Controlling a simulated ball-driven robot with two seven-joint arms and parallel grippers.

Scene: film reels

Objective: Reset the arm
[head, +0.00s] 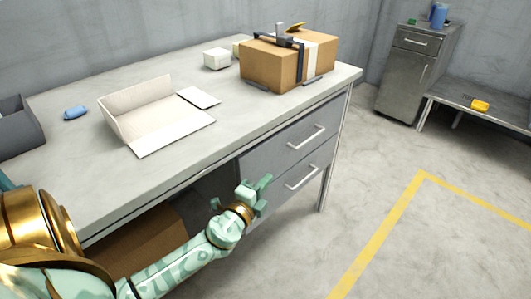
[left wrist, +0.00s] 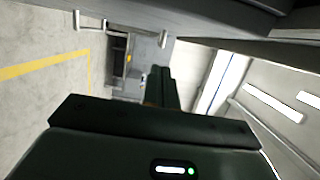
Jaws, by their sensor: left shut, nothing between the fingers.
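My left arm comes in from the lower left in the head view and reaches to the front of the workbench. My left gripper (head: 265,183) is shut and empty. It is in front of the bench's drawers, below the tabletop edge, and seems apart from them. In the left wrist view the shut fingers (left wrist: 158,85) show dark in the middle, with nothing between them. My right gripper is not in view.
The workbench (head: 235,125) bears an open white box (head: 150,110), a taped cardboard box (head: 285,62), a small white box (head: 217,58), a blue object (head: 75,113) and a grey bin (head: 18,130). Drawers (head: 290,150) are under it.

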